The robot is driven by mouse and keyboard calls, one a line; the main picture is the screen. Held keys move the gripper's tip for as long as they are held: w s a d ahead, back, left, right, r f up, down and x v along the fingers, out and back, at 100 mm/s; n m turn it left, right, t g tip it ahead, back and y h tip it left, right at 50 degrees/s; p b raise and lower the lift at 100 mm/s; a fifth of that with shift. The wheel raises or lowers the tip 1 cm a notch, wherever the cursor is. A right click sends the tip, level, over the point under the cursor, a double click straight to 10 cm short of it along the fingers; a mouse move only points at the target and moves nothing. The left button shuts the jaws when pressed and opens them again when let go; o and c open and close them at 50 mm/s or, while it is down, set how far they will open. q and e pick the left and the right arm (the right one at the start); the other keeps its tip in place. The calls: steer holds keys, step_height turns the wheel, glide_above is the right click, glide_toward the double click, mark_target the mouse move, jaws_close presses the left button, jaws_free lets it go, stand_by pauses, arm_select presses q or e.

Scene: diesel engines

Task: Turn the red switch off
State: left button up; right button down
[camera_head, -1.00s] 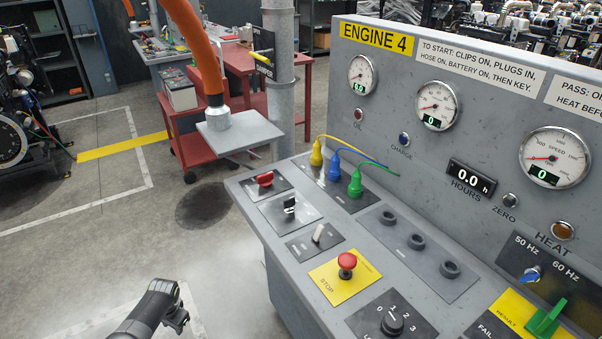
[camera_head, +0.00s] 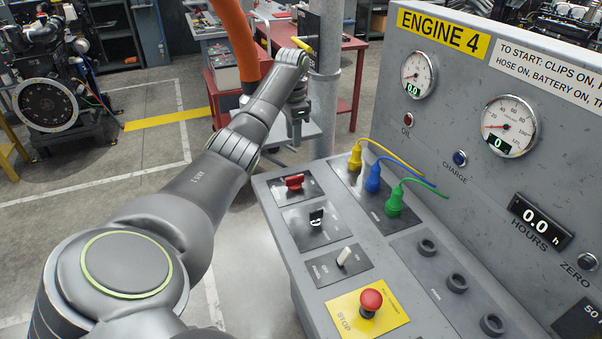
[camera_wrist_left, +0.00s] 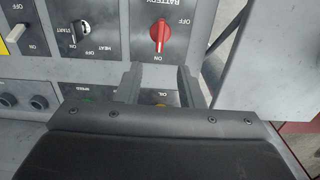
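The red switch (camera_head: 294,182) is a rotary knob on a dark plate at the far left corner of the grey console. In the left wrist view the red switch (camera_wrist_left: 160,36) sits under a "BATTERY" label, its handle lined up with the "ON" mark below; "OFF" is at upper right. My left gripper (camera_head: 297,122) hangs at the console's far end, beyond the switch in the head view. In the wrist view the left gripper (camera_wrist_left: 160,72) has two fingers apart, nothing between them, with the switch ahead of the gap. My right gripper is not in view.
A black key switch (camera_head: 316,217), a white toggle (camera_head: 344,255) and a red stop button (camera_head: 371,300) share the console. Yellow, blue (camera_head: 374,178) and green plugs with cables stand beside the red switch. A grey post (camera_head: 326,90) and orange hose rise behind the gripper.

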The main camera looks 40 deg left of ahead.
mark_target(295, 176)
arm_select(q)
step_height(295, 176, down, 14)
steer(key=shift+r+p, duration=0.2)
steer(key=shift+p, duration=0.55)
steer(key=shift+w+f, duration=0.1)
steer(key=shift+f, duration=0.65)
jaws_close()
